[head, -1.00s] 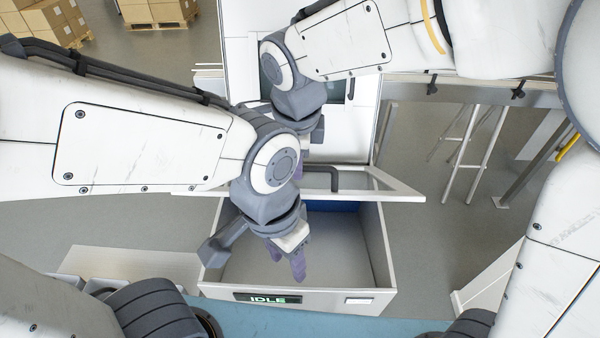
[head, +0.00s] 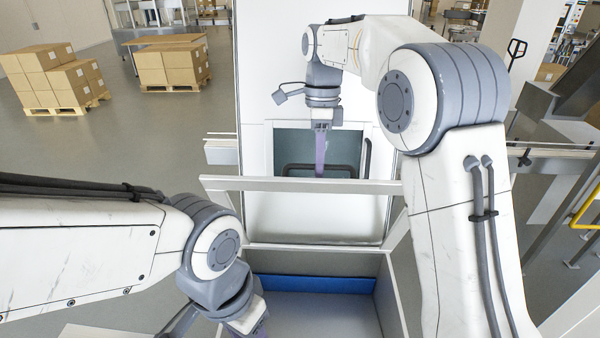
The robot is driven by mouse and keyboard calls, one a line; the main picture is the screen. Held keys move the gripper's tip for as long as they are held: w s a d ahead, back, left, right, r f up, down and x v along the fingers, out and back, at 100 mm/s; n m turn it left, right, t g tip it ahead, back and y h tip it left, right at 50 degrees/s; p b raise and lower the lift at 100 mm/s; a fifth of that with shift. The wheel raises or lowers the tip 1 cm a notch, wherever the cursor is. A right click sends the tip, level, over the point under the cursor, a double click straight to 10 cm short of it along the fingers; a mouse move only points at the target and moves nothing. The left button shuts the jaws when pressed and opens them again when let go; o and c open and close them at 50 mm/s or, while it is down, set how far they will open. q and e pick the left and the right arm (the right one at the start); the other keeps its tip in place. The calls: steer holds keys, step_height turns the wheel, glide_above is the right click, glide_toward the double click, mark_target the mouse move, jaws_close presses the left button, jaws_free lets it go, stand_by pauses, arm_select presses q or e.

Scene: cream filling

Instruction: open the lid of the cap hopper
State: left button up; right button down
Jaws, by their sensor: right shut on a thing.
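The cap hopper (head: 389,295) is a grey open-topped box with a blue strip inside its back wall, at the bottom centre. Its lid (head: 235,184), a pale frame with a see-through panel, stands raised at the back of the opening. A dark bar handle (head: 291,170) shows just above the lid's upper edge. My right gripper (head: 320,160) points down with its purple fingers at the middle of this handle, shut on it. My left gripper (head: 257,328) hangs over the hopper's left front part; its fingertips are cut off by the bottom edge.
A tall white machine cabinet (head: 258,85) with a dark window (head: 290,145) stands right behind the lid. Pale rails (head: 222,150) run out to both sides. Pallets of cardboard boxes (head: 168,66) stand far back on the left, with open grey floor around them.

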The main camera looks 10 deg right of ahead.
steer(key=shift+w+f, duration=0.15)
steer(key=shift+w, duration=0.25)
steer(key=c, duration=0.8)
jaws_free()
steer(key=shift+w, duration=0.15)
steer(key=shift+c, duration=0.2)
step_height(320, 180, up, 8)
steer(key=w, duration=0.1)
steer(key=shift+w+d+f, duration=0.15)
steer(key=shift+f, duration=0.1)
